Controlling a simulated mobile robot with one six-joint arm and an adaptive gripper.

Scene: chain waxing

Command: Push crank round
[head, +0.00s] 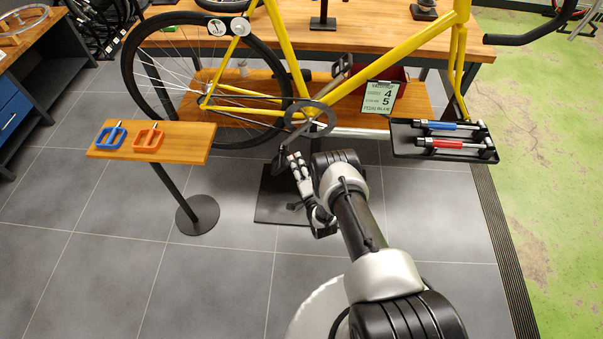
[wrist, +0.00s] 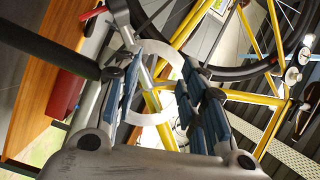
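The yellow bicycle (head: 392,58) stands across the head view with its dark chainring (head: 309,117) low in the middle. One dark crank arm (head: 291,137) slants down and left from the chainring, towards my gripper (head: 296,160). In the wrist view my gripper (wrist: 165,85) has its two blue-padded fingers spread apart. A grey bar, seemingly the crank, and the pale chainring (wrist: 139,118) show between and beyond them. I cannot tell whether a finger touches the crank. Another crank end with a pedal (head: 342,66) points up and right.
A black tray (head: 408,149) at right holds a blue-handled tool (head: 447,126) and a red-handled tool (head: 447,144). A sign (head: 380,97) hangs behind. Grey floor is clear in front.

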